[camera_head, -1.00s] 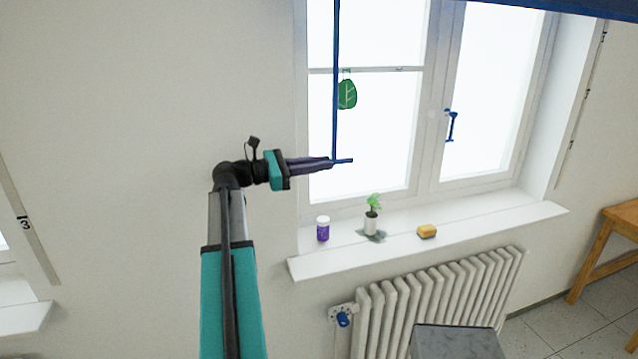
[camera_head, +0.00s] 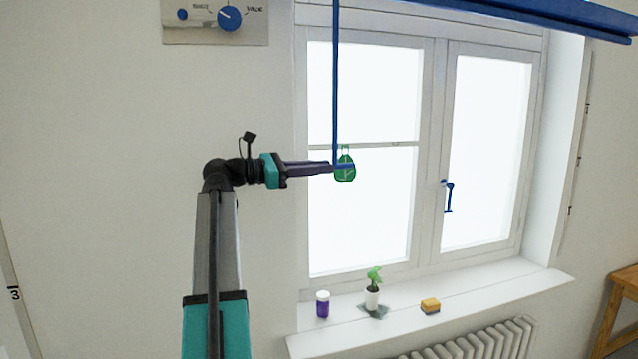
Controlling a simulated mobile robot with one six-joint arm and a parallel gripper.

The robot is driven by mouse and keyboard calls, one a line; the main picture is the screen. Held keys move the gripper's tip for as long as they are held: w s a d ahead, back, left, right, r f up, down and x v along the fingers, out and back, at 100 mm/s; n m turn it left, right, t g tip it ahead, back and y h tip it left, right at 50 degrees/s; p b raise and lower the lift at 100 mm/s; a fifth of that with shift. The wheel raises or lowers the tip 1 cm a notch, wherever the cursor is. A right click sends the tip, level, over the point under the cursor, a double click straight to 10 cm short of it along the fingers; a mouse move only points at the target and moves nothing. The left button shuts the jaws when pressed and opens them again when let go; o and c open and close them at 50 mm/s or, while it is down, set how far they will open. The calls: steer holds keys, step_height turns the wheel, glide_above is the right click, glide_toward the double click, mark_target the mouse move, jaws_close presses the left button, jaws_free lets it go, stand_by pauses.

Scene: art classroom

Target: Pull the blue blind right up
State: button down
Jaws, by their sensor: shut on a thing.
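The blue blind (camera_head: 520,17) shows as a dark blue slatted band along the top right of the picture, above the window panes. Its upper left part is cut off by the frame edge. The rod's upper end is out of view.
A blue window handle (camera_head: 448,197) is to the right. A panel with a blue dial (camera_head: 230,18) is on the wall.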

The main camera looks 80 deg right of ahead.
steer(key=shift+r, duration=0.45)
steer(key=c, duration=1.8)
jaws_free()
steer(key=shift+o, duration=0.2)
steer(key=shift+f, duration=0.1)
steer(key=shift+b+v, duration=0.45)
steer(key=shift+v, duration=0.35)
steer(key=b+v, duration=0.4)
steer(key=v, duration=0.8)
steer(key=shift+w, duration=0.1)
